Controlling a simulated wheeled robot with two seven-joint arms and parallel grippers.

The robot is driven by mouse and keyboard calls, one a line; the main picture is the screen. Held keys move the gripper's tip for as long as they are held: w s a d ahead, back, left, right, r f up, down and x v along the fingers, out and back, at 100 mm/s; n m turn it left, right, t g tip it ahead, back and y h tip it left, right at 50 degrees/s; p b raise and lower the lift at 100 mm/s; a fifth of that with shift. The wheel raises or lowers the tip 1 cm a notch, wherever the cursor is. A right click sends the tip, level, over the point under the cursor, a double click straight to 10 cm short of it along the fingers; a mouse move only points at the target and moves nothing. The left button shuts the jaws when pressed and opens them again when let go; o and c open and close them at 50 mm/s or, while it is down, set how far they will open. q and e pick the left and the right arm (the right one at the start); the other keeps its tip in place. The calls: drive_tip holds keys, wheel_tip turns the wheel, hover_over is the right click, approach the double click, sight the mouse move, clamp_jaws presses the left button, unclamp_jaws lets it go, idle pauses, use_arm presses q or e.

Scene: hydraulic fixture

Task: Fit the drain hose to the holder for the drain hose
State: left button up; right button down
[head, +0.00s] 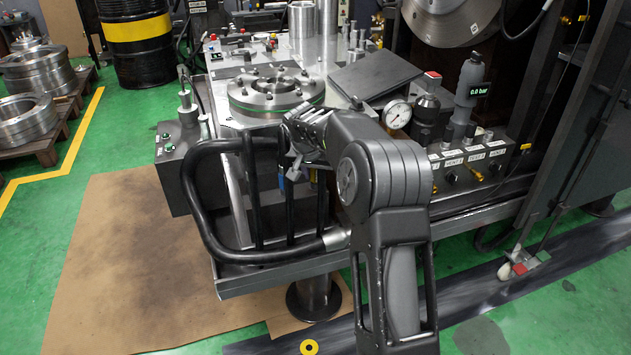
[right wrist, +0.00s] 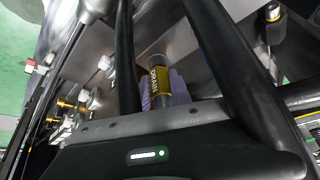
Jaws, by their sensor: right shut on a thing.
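The drain hose (head: 200,205) is a thick black hose. In the head view it loops left from my right gripper, down and back to a silver end fitting at the bench's front edge. My right gripper (head: 292,145) is at the upper end of this loop, in front of the round steel flange, mostly hidden by my own arm. In the right wrist view a metal end with a yellow DRAIN label (right wrist: 157,78) sits between pale lilac pads, and the gripper is shut on it. I cannot make out the holder for the drain hose. My left gripper is not in view.
Several black upright lengths (head: 290,212) hang below the bench top beside the loop. A pressure gauge (head: 397,114) and a labelled valve block (head: 470,158) stand right of my arm. The steel flange (head: 275,92) lies behind. Brown floor sheet (head: 120,260) is clear at left.

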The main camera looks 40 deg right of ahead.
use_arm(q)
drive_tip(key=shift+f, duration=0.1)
use_arm(e)
drive_tip(key=shift+f, duration=0.15)
drive_tip(key=c, duration=1.1)
unclamp_jaws()
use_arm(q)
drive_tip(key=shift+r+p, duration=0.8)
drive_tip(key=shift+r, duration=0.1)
use_arm(e)
drive_tip(key=v, duration=0.7)
drive_tip(key=shift+s+a+r, duration=0.15)
drive_tip(key=shift+r, duration=0.2)
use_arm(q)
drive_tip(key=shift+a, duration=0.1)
